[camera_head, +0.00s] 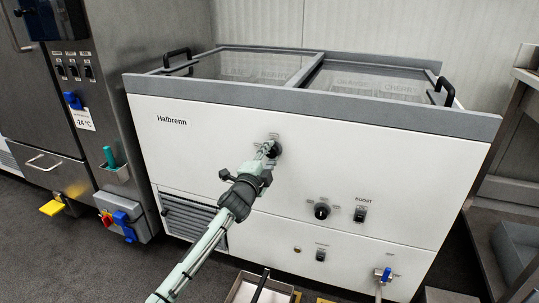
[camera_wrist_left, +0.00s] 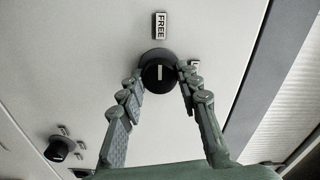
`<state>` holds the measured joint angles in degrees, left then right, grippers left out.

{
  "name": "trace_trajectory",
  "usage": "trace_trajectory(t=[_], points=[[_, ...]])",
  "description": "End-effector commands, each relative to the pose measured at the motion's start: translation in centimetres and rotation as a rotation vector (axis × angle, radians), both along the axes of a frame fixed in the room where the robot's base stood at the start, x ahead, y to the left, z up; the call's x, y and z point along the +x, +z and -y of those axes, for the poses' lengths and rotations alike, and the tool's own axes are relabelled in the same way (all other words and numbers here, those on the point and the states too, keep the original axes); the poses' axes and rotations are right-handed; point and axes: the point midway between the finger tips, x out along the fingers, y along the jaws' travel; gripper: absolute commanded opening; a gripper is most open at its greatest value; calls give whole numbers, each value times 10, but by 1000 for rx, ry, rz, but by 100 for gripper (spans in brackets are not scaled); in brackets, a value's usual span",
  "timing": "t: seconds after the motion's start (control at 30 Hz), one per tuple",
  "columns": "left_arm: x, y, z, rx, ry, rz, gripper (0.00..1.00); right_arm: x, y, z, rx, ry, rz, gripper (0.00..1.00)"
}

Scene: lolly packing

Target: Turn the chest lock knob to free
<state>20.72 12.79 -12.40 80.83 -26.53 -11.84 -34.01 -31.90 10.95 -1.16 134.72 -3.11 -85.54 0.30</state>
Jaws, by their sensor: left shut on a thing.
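The white Halbrenn chest (camera_head: 180,142) has its black round lock knob (camera_head: 277,152) high on the front panel. My left gripper (camera_head: 268,150) reaches it and hides part of it in the head view. In the left wrist view, the lock knob (camera_wrist_left: 152,57) sits between the fingertips of the left gripper (camera_wrist_left: 162,80), which is shut on its sides. A white line on the knob face lines up with the FREE label (camera_wrist_left: 160,25) above it. A second label (camera_wrist_left: 195,64), partly hidden, is to the right of the knob. My right gripper is not in view.
A dial (camera_head: 322,211) and a BOOST switch (camera_head: 361,214) are lower right on the front panel. A blue-handled tap (camera_head: 386,275) is at the bottom right. A steel cabinet (camera_head: 139,75) stands left of the chest. An open tray (camera_head: 243,292) is below in front.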

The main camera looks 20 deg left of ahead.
Motion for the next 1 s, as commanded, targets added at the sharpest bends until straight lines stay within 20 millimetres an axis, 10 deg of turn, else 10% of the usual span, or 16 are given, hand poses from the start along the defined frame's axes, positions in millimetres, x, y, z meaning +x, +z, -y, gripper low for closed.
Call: trace_trajectory(t=[0.27,0.3,0.47,1.0], points=[[0,0,-1,-1,1,0,4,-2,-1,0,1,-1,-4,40],[0,0,-1,-1,1,0,34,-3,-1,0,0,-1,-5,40],[0,0,0,0,1,0,54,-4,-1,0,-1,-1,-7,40],[-32,-2,-1,1,0,-2,54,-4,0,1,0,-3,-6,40]])
